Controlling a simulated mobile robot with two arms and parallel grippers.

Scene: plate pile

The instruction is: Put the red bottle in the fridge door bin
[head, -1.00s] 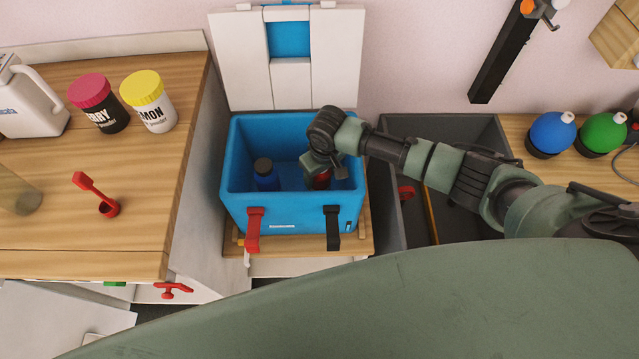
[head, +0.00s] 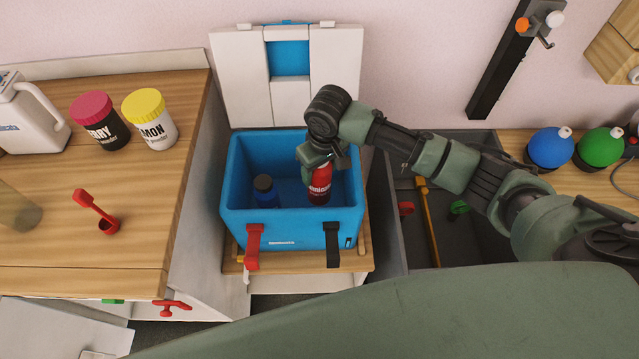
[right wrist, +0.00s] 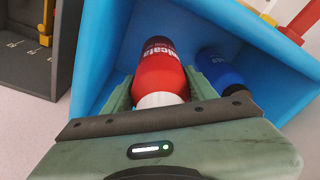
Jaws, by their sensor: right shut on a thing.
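The red bottle (head: 320,186) is upright inside the blue cooler box (head: 290,215), toward its right side. My right gripper (head: 322,160) reaches down from above and is shut on the bottle's upper part. In the right wrist view the red bottle (right wrist: 160,75) sits between the two green fingers, its pale top nearest the gripper. I cannot tell whether the bottle's base touches the cooler floor. The fridge door bin cannot be made out in these frames. My left gripper is not in view.
A blue bottle (head: 266,190) with a dark cap stands left of the red one in the cooler. The cooler's white lid (head: 240,75) stands open behind. A wooden counter (head: 50,230) is left; a grey bin (head: 415,240) is right, under my right arm.

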